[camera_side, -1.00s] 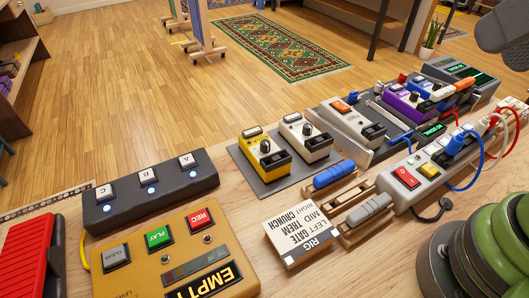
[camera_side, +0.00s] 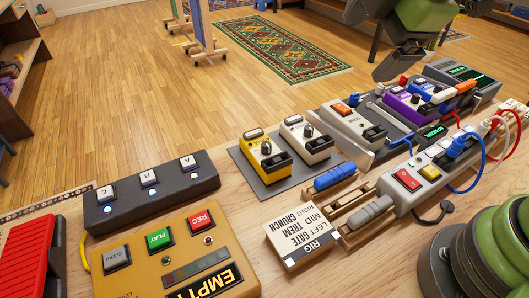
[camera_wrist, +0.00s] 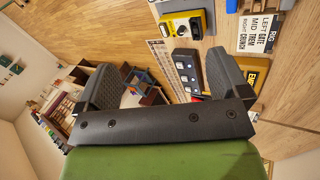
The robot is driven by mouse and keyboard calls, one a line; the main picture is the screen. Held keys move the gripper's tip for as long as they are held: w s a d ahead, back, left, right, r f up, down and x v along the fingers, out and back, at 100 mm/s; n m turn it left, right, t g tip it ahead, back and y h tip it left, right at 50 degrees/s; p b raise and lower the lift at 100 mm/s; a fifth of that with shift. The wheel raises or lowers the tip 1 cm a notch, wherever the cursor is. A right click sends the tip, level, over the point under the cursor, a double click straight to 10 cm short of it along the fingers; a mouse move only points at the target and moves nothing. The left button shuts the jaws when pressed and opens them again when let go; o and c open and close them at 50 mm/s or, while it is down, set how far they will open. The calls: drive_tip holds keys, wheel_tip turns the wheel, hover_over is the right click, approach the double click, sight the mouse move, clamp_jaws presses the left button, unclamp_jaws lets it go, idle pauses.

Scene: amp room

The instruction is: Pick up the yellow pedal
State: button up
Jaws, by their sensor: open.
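The yellow pedal (camera_side: 257,163) stands upright on a dark grey mat in the side view, left of a cream pedal (camera_side: 313,141). In the wrist view the yellow pedal (camera_wrist: 180,27) shows near the top middle, above the gap between the fingers. My gripper (camera_side: 380,42) is at the upper right of the side view, in the air above the far pedals and well apart from the yellow pedal. In the wrist view my gripper (camera_wrist: 164,75) has its two dark fingers spread wide with nothing between them.
An orange-brown looper (camera_side: 172,245) and a black footswitch (camera_side: 150,192) lie left of the mat. A label block (camera_side: 303,240), sliders and a power strip (camera_side: 420,178) with cables lie to the right. A board of several pedals stands at the back right.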

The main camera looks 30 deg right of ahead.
drive_tip(key=w+a+f+n, duration=0.6)
drive_tip(key=f+n, duration=0.3)
drive_tip(key=n, duration=0.4)
drive_tip(key=n+g, duration=0.1)
drive_tip(key=n, duration=0.6)
hover_over(267, 145)
drive_tip(key=s, duration=0.3)
drive_tip(key=f, duration=0.7)
drive_tip(key=shift+w+d, duration=0.25)
drive_tip(key=shift+d, duration=0.05)
drive_tip(key=x, duration=0.3)
drive_tip(key=shift+w+f, duration=0.15)
drive_tip(key=shift+f, duration=0.1)
drive_tip(key=shift+a+x, duration=0.15)
drive_tip(key=shift+x, duration=1.35)
drive_tip(key=shift+a+x, duration=0.1)
drive_tip(key=shift+x, duration=1.45)
